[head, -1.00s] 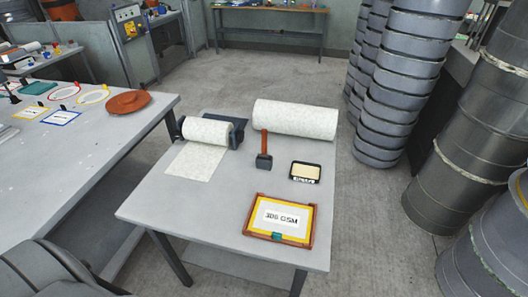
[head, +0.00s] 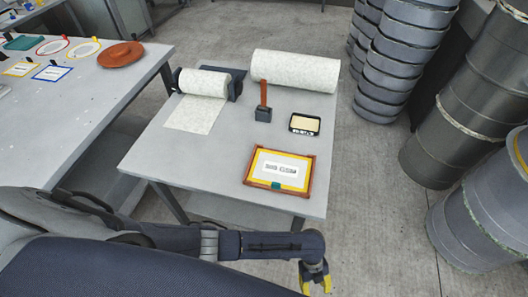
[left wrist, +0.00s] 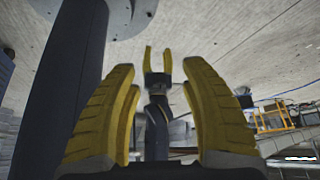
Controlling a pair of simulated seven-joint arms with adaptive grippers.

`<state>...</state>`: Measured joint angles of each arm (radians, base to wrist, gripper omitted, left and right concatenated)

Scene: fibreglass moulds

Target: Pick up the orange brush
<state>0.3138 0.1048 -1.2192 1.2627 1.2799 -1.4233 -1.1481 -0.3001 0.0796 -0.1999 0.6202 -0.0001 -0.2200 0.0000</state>
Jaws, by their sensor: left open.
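The orange brush (head: 263,93) stands upright on the table, its orange-brown handle rising from a dark block. Whether the block is its head or a holder is unclear. My left gripper (head: 316,284) is low at the bottom of the head view, in front of the table's near right corner and well away from the brush. In the left wrist view my left gripper (left wrist: 160,110) has its yellow fingers wide apart with nothing between them. Beyond it, another yellow-fingered gripper, apparently my right gripper (left wrist: 158,60), has its fingers apart and empty. The brush is not seen in the left wrist view.
The grey table (head: 190,160) holds a large white roll (head: 296,70), a smaller roll (head: 203,83) on a stand, a small black-rimmed tray (head: 305,124) and a framed yellow sign (head: 280,171). Drums (head: 450,135) stand at the right. The table's left front is clear.

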